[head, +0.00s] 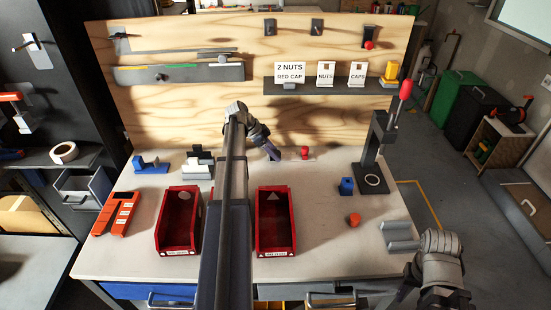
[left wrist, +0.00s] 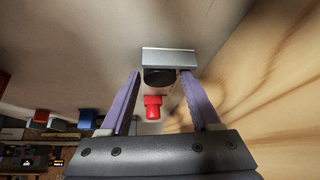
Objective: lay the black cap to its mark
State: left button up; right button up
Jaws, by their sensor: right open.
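My left gripper (head: 273,153) reaches down near the back of the bench, just left of a small red cap (head: 305,152). In the left wrist view its two purple fingers (left wrist: 161,74) stand apart with a black round piece (left wrist: 160,79), likely the black cap, between their tips. A silver block (left wrist: 168,55) lies right against that piece. I cannot tell whether the fingers press on it. The red cap (left wrist: 152,105) shows below it. My right gripper (head: 402,237) is open and empty at the bench's right front edge. I cannot make out the cap's mark.
Two red bins (head: 159,235) (head: 292,245) stand in front, partly beside my left forearm. A lever press (head: 382,140) with a red handle stands right. A shelf carries signs (head: 290,71) for nuts and caps.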

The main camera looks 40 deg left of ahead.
pick_arm(q)
jog(key=shift+o, duration=1.2)
jog(key=p+v, duration=0.6)
jog(key=v, duration=0.1)
jog(key=shift+r, duration=0.15)
jog(key=shift+s+a+r+p, duration=0.15)
jog(key=shift+r+p, duration=0.05)
jog(key=shift+p, duration=0.1)
jog(key=shift+f, duration=0.1)
